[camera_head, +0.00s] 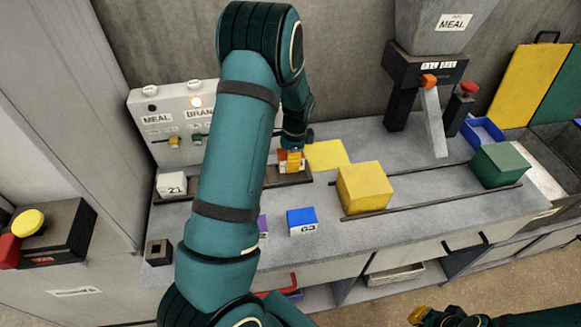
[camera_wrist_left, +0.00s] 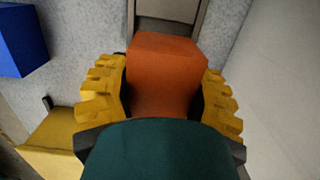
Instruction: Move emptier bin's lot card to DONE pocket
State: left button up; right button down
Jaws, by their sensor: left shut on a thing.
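My left gripper (camera_head: 291,158) is shut on an orange block (camera_wrist_left: 165,70), its yellow fingers on either side in the left wrist view. In the head view it is low over a long dark tray (camera_head: 300,177) at the back of the counter; I cannot tell whether the block touches the tray. A white block marked 21 (camera_head: 172,184) is at the tray's left end. A blue block marked G3 (camera_head: 301,221) stands in front, and a purple block (camera_head: 263,228) is partly behind my arm. No DONE label is readable. My right gripper (camera_head: 430,316) is at the bottom edge, its opening unclear.
A yellow box (camera_head: 364,187) and a green box (camera_head: 499,165) stand between dark rails. A hopper labelled MEAL (camera_head: 453,25) rises behind. A panel (camera_head: 160,101) labelled MEAL and BRAN has a lit lamp above BRAN. A yellow sheet (camera_head: 326,154) lies right of my left gripper.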

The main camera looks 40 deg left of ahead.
pick_arm(q)
jog(key=shift+w+f, duration=0.1)
jog(key=shift+f, duration=1.85)
jog(key=shift+b, duration=0.3)
jog(key=o, duration=1.3)
jog(key=shift+f, duration=0.1)
jog(key=shift+c, duration=0.2)
jog(key=shift+r, duration=0.4)
jog(key=r, duration=0.3)
jog(key=r+p, duration=0.1)
jog(key=r, duration=0.3)
jog(key=w+d+r, duration=0.1)
jog(key=r, duration=0.3)
jog(key=shift+r, duration=0.25)
